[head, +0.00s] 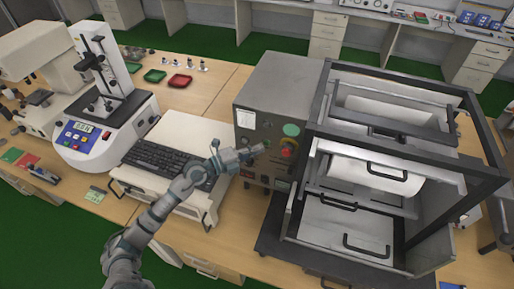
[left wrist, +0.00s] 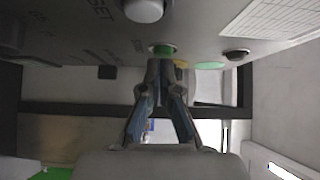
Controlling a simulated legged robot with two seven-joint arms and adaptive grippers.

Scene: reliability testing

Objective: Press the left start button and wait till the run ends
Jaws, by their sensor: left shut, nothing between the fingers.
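The grey control box (head: 285,85) stands on the bench. Its front panel carries a red knob (head: 288,151) on a yellow base and a green disc (head: 291,130). My left gripper (head: 258,149) is shut and empty, with its fingertips at the panel, left of the red knob. In the left wrist view the closed fingertips (left wrist: 163,66) are right at a small green button (left wrist: 163,49). Whether they touch it I cannot tell. A second green round part (left wrist: 209,65) and a dark button (left wrist: 236,54) sit to its right. My right gripper is not in view.
A dark open frame with white drawers (head: 345,235) stands right of the box. A white case with a black keyboard (head: 165,160) lies under my left arm. A test stand (head: 105,115) stands further left. Small red (head: 180,80) and green trays lie behind.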

